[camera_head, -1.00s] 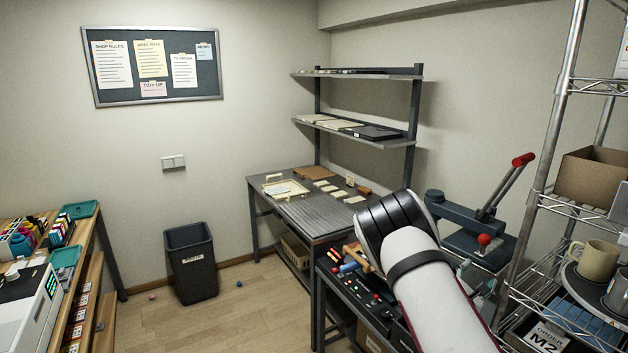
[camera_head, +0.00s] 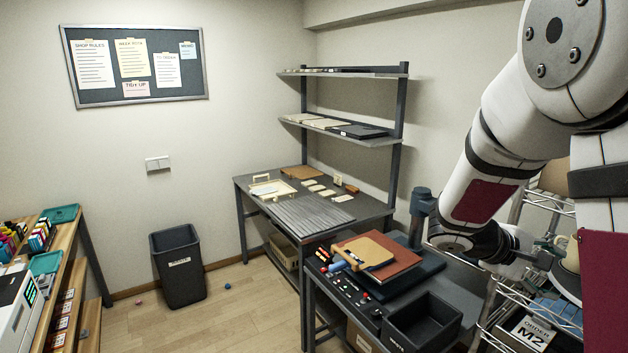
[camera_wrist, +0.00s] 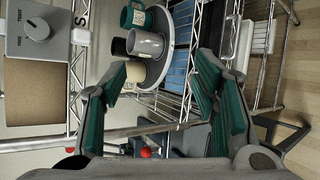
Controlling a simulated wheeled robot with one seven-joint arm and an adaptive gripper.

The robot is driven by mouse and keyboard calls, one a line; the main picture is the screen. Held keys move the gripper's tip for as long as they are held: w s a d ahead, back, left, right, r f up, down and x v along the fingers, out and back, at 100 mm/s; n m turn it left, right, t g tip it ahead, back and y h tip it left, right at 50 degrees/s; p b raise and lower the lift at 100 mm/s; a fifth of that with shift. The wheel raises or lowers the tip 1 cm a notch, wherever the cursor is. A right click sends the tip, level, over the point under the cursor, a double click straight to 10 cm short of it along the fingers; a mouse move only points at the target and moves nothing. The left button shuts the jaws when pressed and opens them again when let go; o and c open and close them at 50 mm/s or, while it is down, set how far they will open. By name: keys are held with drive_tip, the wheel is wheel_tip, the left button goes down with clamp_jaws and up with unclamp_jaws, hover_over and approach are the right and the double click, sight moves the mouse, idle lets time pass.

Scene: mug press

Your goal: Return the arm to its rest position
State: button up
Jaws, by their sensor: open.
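My arm (camera_head: 505,120) is bent at the right of the head view, with its elbow high and its forearm reaching down over the bench end. My gripper (camera_head: 548,256) is in front of the wire rack, partly hidden by my arm. In the wrist view my gripper (camera_wrist: 162,68) is open, with its two teal-padded fingers wide apart and nothing between the pads. Beyond the fingers, a grey mug (camera_wrist: 147,44), a teal mug (camera_wrist: 134,16) and a cream mug (camera_wrist: 136,72) stand on a round tray (camera_wrist: 160,75). I cannot tell whether my gripper touches the rack.
The wire rack (camera_wrist: 188,90) stands close to my gripper. A low bench carries a brown board (camera_head: 385,262) and a black bin (camera_head: 422,322). A grey worktable (camera_head: 315,215) and a waste bin (camera_head: 178,268) stand farther left. The floor (camera_head: 235,315) between is mostly clear.

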drive_tip(key=s+a+r+m+t+y, duration=0.2)
drive_tip(key=s+a+y, duration=0.4)
drive_tip(key=a, duration=0.6)
drive_tip(key=s+a+r+m+t+y, duration=0.2)
drive_tip(key=s+a+y, duration=0.4)
drive_tip(key=s+a, duration=0.5)
wheel_tip(320, 180, up, 3)
drive_tip(key=shift+a+f+t+y+b, duration=0.2)
drive_tip(key=shift+a+t+y+b, duration=0.15)
drive_tip(key=shift+a+t, duration=0.6)
drive_tip(key=shift+a+g, duration=0.25)
drive_tip(key=shift+a, duration=0.05)
